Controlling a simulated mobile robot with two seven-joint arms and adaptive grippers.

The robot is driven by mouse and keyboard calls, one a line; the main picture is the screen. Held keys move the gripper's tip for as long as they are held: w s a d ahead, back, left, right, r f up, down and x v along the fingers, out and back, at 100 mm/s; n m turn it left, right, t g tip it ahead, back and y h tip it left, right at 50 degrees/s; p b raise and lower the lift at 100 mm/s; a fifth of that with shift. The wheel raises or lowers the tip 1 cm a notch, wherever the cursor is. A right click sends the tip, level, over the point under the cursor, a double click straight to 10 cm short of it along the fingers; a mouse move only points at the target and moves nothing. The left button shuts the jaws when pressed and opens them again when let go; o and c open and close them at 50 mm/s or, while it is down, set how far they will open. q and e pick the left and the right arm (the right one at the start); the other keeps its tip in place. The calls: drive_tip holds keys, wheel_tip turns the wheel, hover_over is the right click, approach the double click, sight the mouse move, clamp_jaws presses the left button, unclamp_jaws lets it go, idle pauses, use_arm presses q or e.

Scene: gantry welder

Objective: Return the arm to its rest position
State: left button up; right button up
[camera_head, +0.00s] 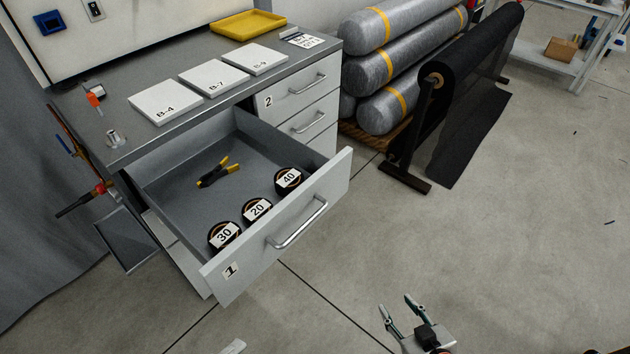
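My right gripper (396,318) shows at the bottom of the head view, in front of the drawer and a little to its right. Its two fingers are apart and nothing is between them. It hangs over the bare floor, clear of the drawer handle (299,224). Of my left arm, at most a small pale piece shows at the bottom edge; no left gripper fingers can be made out. The drawer marked 1 (330,186) is pulled open. In it lie spools marked 30 (224,236), 20 (257,209) and 40 (288,179), and yellow-black pliers (218,172).
The workbench (140,147) carries white boxes B-4 (165,102), B-7 (214,80) and B-9 (256,59), and a yellow tray (247,25). Silver rolls (403,66) and a black roll on a stand (430,110) are behind right. The floor (500,240) at right is clear.

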use_arm(q)
drive_tip(key=w+a+f+n+y, duration=0.6)
drive_tip(key=w+a+f+n, duration=0.6)
drive_tip(key=a, duration=0.5)
drive_tip(key=w+d+n, duration=0.2)
drive_tip(key=d+n, duration=0.2)
drive_tip(key=d, duration=0.8)
drive_tip(key=shift+f+n, duration=0.3)
drive_tip(key=shift+f, duration=0.1)
